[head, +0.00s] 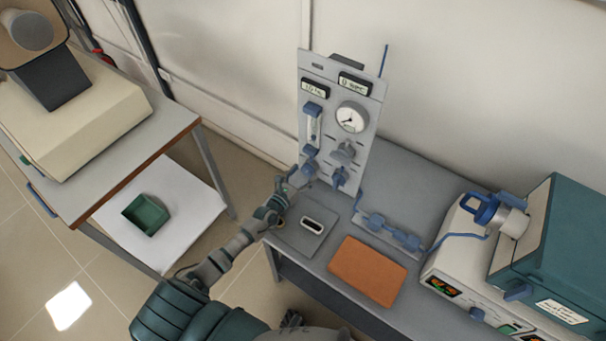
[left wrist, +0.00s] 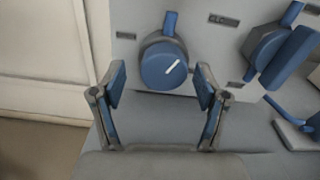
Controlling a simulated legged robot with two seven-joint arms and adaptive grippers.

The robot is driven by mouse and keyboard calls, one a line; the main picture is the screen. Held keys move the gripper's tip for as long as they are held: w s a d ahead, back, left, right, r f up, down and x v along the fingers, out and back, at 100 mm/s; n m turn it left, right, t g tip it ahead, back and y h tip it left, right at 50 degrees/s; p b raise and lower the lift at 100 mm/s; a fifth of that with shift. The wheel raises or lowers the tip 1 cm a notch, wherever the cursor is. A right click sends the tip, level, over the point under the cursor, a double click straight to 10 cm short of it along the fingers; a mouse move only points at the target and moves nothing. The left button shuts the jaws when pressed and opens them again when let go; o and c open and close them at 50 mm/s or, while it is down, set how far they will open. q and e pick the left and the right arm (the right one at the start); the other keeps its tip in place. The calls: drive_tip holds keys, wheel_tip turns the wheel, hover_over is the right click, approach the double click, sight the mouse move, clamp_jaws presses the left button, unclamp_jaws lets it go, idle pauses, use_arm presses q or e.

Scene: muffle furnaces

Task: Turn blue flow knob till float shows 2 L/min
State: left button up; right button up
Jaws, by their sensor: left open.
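The blue flow knob (left wrist: 163,65), round with a white pointer line, sits low on a grey upright panel (head: 376,95). Its pointer slants up to the right in the left wrist view. In the head view the knob (head: 310,160) is below the clear flow tube (head: 313,128); the float's level is too small to read. My left gripper (head: 297,179) is just in front of and below the knob. In the left wrist view its fingers (left wrist: 160,84) are open, one on each side of the knob's lower part, with visible gaps. My right gripper is not seen.
A round gauge (head: 352,117) and other valves are on the panel's right side; a blue-handled valve (left wrist: 268,47) is close right of the fingers. An orange mat (head: 368,270) lies on the bench. A teal furnace (head: 550,250) stands at right, a green tray (head: 146,215) at left.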

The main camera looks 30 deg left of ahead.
use_arm(q)
drive_tip(key=shift+d, duration=0.25)
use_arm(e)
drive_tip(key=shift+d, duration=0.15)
use_arm(q)
drive_tip(key=c, duration=1.2)
drive_tip(key=shift+o, duration=0.2)
drive_tip(key=shift+a, duration=0.1)
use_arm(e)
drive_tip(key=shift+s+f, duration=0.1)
use_arm(q)
drive_tip(key=shift+n+b, duration=0.3)
drive_tip(key=shift+n, duration=0.4)
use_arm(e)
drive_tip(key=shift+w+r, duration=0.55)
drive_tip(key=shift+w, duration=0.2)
use_arm(q)
drive_tip(key=o, duration=1.2)
drive_tip(key=shift+c, duration=0.2)
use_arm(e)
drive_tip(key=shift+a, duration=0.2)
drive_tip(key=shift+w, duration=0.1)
